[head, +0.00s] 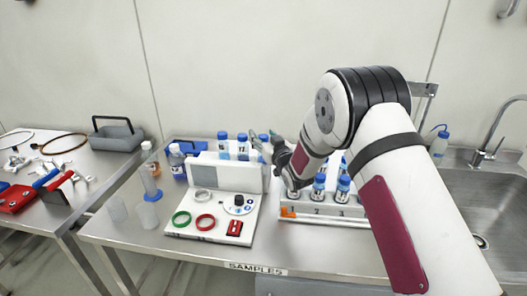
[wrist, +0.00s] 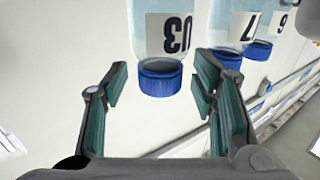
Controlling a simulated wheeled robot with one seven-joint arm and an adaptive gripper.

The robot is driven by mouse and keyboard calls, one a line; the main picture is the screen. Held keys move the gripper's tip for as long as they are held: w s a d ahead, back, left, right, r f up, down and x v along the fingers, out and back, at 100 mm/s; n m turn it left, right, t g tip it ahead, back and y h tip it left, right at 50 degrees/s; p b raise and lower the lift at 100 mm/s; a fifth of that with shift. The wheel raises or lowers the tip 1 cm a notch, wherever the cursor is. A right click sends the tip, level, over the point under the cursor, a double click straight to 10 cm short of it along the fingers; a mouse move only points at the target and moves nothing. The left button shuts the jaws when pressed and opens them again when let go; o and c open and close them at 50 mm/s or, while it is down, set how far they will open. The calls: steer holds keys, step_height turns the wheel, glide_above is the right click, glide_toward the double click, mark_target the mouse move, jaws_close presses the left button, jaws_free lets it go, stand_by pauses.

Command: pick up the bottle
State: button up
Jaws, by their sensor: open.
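Several clear bottles with blue caps stand in a row behind the white instrument in the head view, such as one bottle (head: 223,146) and another beside it (head: 242,147). My gripper (head: 262,150) is at the right end of this row and hides part of it. In the wrist view a blue-capped bottle (wrist: 162,78) with a large dark mark on its white label appears cap-down, between and just beyond the fingertips of my gripper (wrist: 160,92). The fingers are apart, with gaps on both sides of the cap. I cannot tell which bottle the task means.
The white instrument (head: 225,172) with rings and a knob stands in front of the row. A numbered rack (head: 325,213) of blue-capped vials is to its right, partly behind my arm. A sink (head: 490,190) is at far right; a side table with tools (head: 85,160) is at left.

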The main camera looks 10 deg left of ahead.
jaws_close()
stand_by(0.3)
steer(key=shift+r, duration=0.45)
steer(key=r, duration=0.2)
steer(key=shift+s+d+r+b, duration=0.2)
steer(key=shift+d+r+b, duration=0.1)
steer(key=shift+r+b, duration=0.1)
steer(key=s+d+r, duration=0.1)
steer(key=s+d, duration=0.9)
steer(key=s, duration=0.1)
steer(key=shift+d+r+b, duration=0.15)
steer(key=shift+d+b, duration=0.15)
steer(key=shift+s, duration=0.1)
steer(key=c, duration=0.7)
jaws_free()
jaws_close()
